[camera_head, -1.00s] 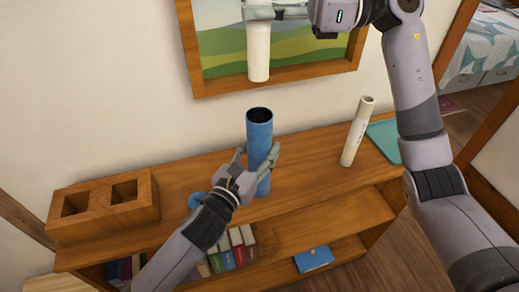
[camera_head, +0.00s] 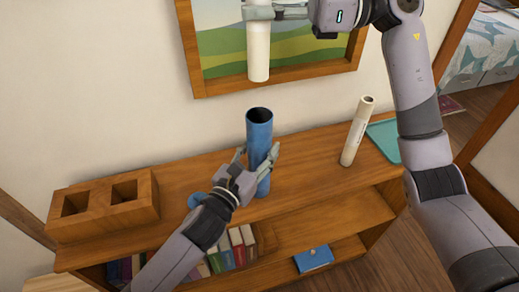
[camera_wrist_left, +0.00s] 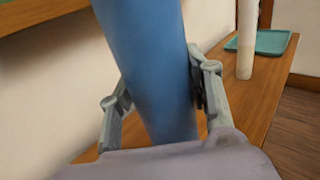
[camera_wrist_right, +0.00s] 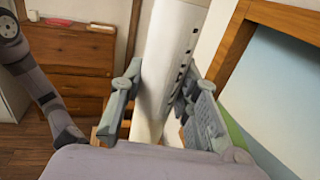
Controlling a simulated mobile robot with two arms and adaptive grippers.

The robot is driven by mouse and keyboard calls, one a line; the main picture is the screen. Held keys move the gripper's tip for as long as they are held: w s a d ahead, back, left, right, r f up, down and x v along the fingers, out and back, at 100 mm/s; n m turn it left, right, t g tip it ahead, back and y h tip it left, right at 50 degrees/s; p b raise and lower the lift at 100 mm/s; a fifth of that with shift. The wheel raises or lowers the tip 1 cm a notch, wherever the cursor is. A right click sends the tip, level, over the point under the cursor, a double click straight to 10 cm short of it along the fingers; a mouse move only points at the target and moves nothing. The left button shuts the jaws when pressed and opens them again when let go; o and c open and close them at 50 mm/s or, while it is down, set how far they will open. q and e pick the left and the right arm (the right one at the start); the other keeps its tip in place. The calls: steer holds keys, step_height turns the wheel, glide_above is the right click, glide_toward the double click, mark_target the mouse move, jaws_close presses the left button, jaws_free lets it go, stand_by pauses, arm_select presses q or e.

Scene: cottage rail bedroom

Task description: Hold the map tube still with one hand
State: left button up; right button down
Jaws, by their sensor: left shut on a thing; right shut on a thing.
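The blue map tube (camera_head: 259,130) stands upright on the wooden shelf top, its dark open end facing up. My left gripper (camera_head: 257,160) is shut on its middle; the left wrist view shows the blue tube (camera_wrist_left: 150,60) between both fingers (camera_wrist_left: 160,95). My right gripper (camera_head: 275,12) is shut on a white rolled map (camera_head: 259,55) and holds it upright above the blue tube, apart from it. The right wrist view shows the white roll (camera_wrist_right: 168,60) with dark marks between the fingers (camera_wrist_right: 155,95). The roll's top is cut off in the head view.
Another white roll (camera_head: 356,135) stands slightly tilted on the shelf top (camera_head: 310,155) at right, by a teal tray (camera_head: 384,140). A wooden block with two square holes (camera_head: 104,205) is at left. A blue round thing (camera_head: 197,200) lies partly behind my left arm. A framed picture (camera_head: 300,70) hangs behind.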

mark_target(261, 81)
steer(key=shift+f, duration=6.5)
steer(key=c, duration=1.1)
jaws_free()
steer(key=d, duration=0.8)
steer(key=w+d, duration=0.1)
steer(key=d, duration=0.3)
arm_select(q)
steer(key=o, duration=1.3)
